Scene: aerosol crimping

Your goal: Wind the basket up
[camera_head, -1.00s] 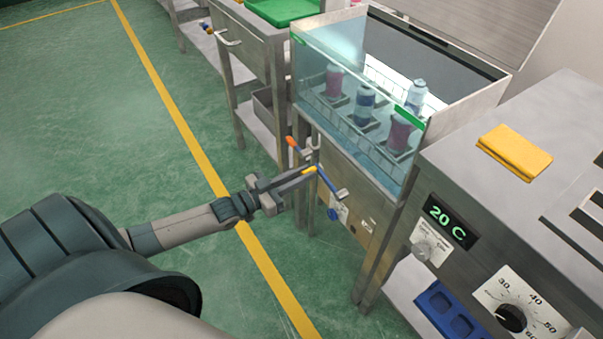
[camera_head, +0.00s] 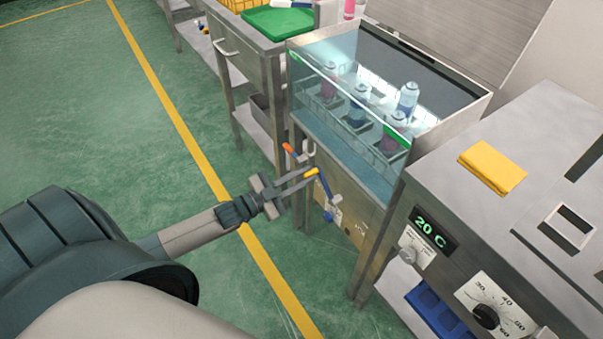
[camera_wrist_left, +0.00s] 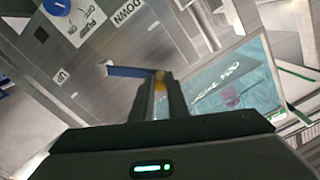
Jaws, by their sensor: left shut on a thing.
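The wire basket (camera_head: 371,150) hangs inside the glass-fronted water tank (camera_head: 296,96), with several capped cans (camera_head: 360,103) standing in it. A crank with a blue arm (camera_head: 325,186) and a yellow grip (camera_head: 311,172) sits on the tank's front; its arm also shows in the left wrist view (camera_wrist_left: 128,71). My left gripper (camera_head: 307,175) is shut on the crank's yellow grip, which shows between the fingers in the left wrist view (camera_wrist_left: 159,83). The fingers hide part of the grip. My right gripper is not in view.
An orange-handled lever (camera_head: 290,149) and a blue knob (camera_head: 328,216) are close to the crank. A bench with a green tray (camera_head: 277,24) stands beyond. A machine with a temperature display (camera_head: 430,232) stands at right. The green floor at left is clear.

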